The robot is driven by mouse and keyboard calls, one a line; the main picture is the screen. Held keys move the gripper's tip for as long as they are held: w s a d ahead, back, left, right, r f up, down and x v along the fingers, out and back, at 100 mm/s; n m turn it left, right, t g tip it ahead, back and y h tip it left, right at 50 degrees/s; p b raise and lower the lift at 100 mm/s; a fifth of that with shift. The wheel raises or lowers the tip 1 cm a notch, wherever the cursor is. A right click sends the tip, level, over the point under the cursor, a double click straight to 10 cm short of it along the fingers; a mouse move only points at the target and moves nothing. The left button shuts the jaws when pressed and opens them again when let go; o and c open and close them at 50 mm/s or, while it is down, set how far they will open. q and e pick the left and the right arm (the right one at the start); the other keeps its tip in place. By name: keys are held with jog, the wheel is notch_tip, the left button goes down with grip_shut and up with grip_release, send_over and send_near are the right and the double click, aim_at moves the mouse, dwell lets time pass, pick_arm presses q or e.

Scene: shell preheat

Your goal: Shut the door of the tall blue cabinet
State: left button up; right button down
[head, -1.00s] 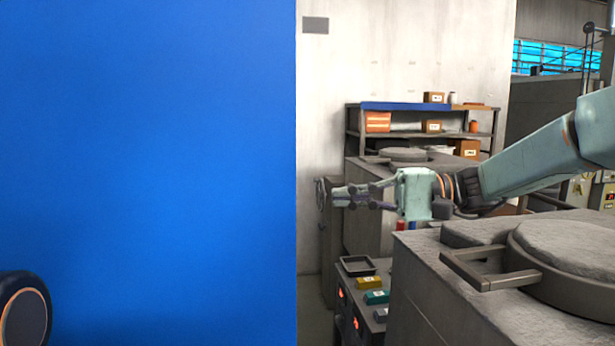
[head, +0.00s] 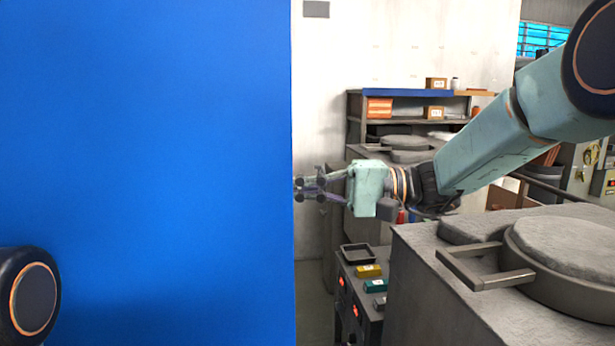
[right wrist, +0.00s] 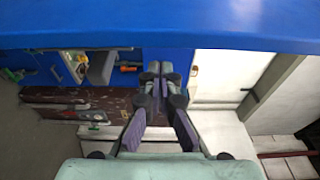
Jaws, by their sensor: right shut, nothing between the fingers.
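A large flat blue panel, which looks like the cabinet door (head: 150,150), fills the left half of the head view. In the right wrist view a broad blue surface (right wrist: 160,25) crosses the top, with more blue and some shelved items beyond the fingers. My right gripper (head: 299,188) is shut and empty. Its fingertips are at the panel's right edge in the head view; I cannot tell whether they touch it. The closed fingers also show in the right wrist view (right wrist: 160,72). My left gripper is not in view. The panel hides the rest of the cabinet.
A grey block with a round lid and handle (head: 480,265) stands at the right, below my right arm. A low dark cart (head: 350,290) with a tray and coloured blocks stands beside it. A shelf rack (head: 420,115) is behind, against a pale wall.

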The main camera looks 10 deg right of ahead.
jog(key=shift+s+d+f, duration=0.1)
jog(key=shift+s+d, duration=0.05)
jog(key=shift+s, duration=0.3)
jog(key=shift+s+d+f, duration=0.1)
jog(key=shift+s+d, duration=0.05)
jog(key=shift+s, duration=0.3)
